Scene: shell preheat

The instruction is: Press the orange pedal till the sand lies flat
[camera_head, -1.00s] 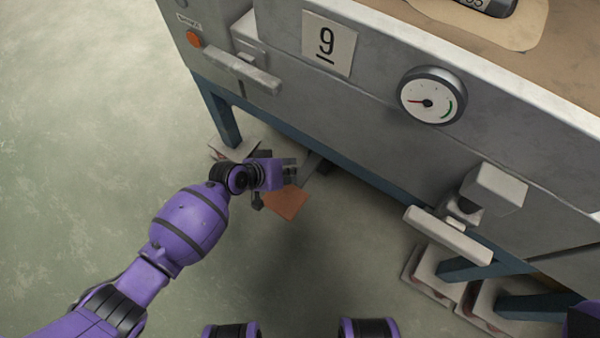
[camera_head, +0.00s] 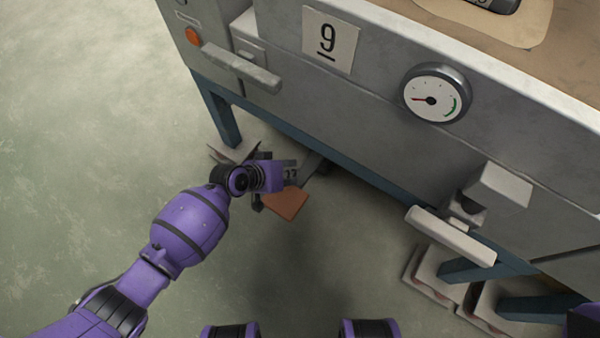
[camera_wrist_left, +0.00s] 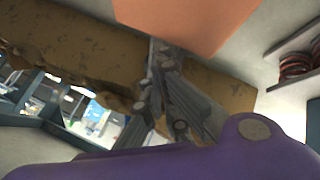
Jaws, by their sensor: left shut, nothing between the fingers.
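The orange pedal (camera_head: 287,205) is low under the front edge of the grey machine, on a dark arm that runs back beneath it. My left gripper (camera_head: 291,173) is shut and empty, right beside the pedal's rear edge in the head view. In the left wrist view, the pedal (camera_wrist_left: 190,18) fills the top middle, close to the shut fingers (camera_wrist_left: 165,85). I cannot tell whether they touch it. Tan sand (camera_head: 565,62) shows in the machine's top at upper right, with a paler raised-looking patch around a dark grey cylinder (camera_head: 488,4). My right gripper is out of view.
The machine's front carries a round gauge (camera_head: 435,93), a number 9 plate (camera_head: 330,40), an orange button (camera_head: 192,37) and two projecting handles (camera_head: 245,70), (camera_head: 450,236). The floor at left is clear.

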